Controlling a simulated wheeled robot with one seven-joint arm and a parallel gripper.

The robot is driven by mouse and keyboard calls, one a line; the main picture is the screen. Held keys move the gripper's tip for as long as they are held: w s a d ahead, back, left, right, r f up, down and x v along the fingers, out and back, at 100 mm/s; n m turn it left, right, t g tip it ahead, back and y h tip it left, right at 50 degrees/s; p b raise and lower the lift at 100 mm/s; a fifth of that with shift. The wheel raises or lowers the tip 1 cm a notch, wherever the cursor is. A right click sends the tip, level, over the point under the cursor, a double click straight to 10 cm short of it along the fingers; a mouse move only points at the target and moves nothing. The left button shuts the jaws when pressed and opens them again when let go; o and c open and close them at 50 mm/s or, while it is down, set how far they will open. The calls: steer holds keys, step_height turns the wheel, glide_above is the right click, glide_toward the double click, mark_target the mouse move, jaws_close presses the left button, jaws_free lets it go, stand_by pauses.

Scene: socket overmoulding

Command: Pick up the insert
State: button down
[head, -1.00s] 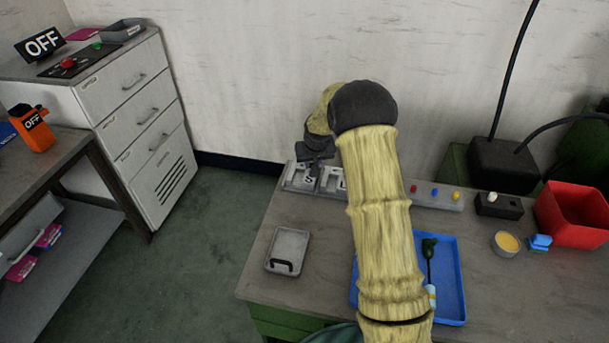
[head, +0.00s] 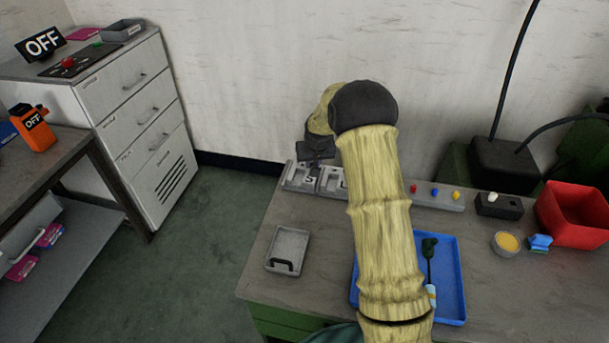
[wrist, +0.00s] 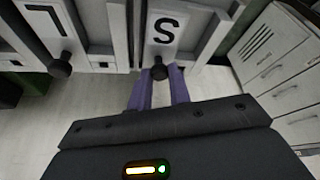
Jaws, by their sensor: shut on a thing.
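The S insert (wrist: 165,30) is a light plate with a black letter S and a round black knob (wrist: 159,72). It sits between the grey walls of its slot in the rack, and its S also shows in the head view (head: 310,178). My gripper (wrist: 160,80) has its purple fingers shut on the knob. In the head view my gripper's dark body (head: 317,149) is over the rack's left end, and its fingertips cannot be made out. A similar L insert (wrist: 45,20) with its own knob stands beside it.
The grey rack (head: 440,201) runs along the table's back edge, with small coloured knobs to the right. A grey tray (head: 288,250) lies in front. A blue tray (head: 452,295) is partly behind my arm. A red bin (head: 575,215) stands at right.

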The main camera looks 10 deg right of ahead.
steer(key=shift+r, duration=0.15)
step_height(320, 180, up, 10)
stand_by(0.6)
stand_by(0.5)
